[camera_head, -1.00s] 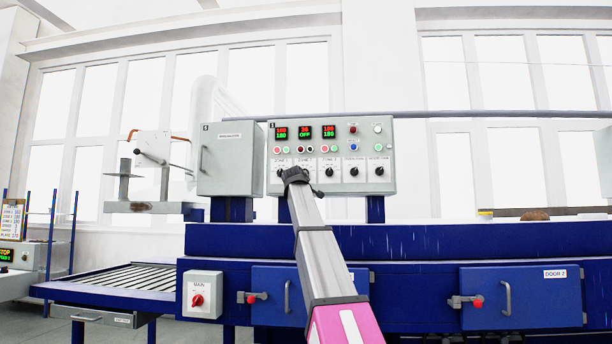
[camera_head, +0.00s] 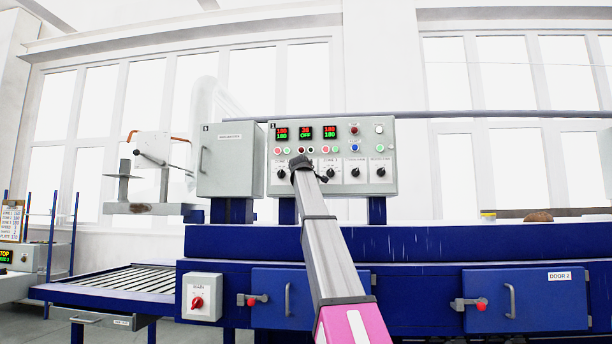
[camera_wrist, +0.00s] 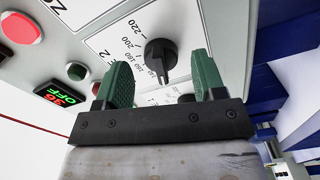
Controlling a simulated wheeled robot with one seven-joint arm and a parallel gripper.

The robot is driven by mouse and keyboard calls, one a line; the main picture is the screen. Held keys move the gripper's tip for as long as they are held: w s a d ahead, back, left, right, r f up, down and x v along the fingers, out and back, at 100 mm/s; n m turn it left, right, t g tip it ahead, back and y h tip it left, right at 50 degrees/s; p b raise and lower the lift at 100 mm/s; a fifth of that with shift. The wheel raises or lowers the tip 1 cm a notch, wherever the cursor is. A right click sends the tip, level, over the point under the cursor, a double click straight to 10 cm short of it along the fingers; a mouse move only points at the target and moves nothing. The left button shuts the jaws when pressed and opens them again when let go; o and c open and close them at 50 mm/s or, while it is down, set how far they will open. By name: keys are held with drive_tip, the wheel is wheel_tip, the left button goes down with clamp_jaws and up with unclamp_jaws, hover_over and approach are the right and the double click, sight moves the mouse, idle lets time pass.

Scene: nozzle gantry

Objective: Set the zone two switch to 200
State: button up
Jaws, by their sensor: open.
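The zone two switch is a black knob (camera_wrist: 160,54) on the grey control panel (camera_head: 390,160). In the wrist view it shows between and beyond my fingers, with scale marks such as 200 and 220 to its left. Its narrow grip bar points down in that view; I cannot tell which value it is set to. My gripper (camera_wrist: 160,83) is open, with green fingers on either side of the knob's line and no visible contact. In the head view my gripper (camera_head: 300,164) is in front of the panel and hides this knob.
The zone two display (camera_head: 305,132) reads 36 over OFF; it also shows in the wrist view (camera_wrist: 61,96). Neighbouring knobs (camera_head: 330,172) sit close beside, with several buttons above. A grey cabinet (camera_head: 226,160) stands left of the panel. The blue machine top (camera_head: 430,240) lies below.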

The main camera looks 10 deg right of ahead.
drive_tip(key=shift+x, duration=1)
drive_tip(key=c, duration=0.9)
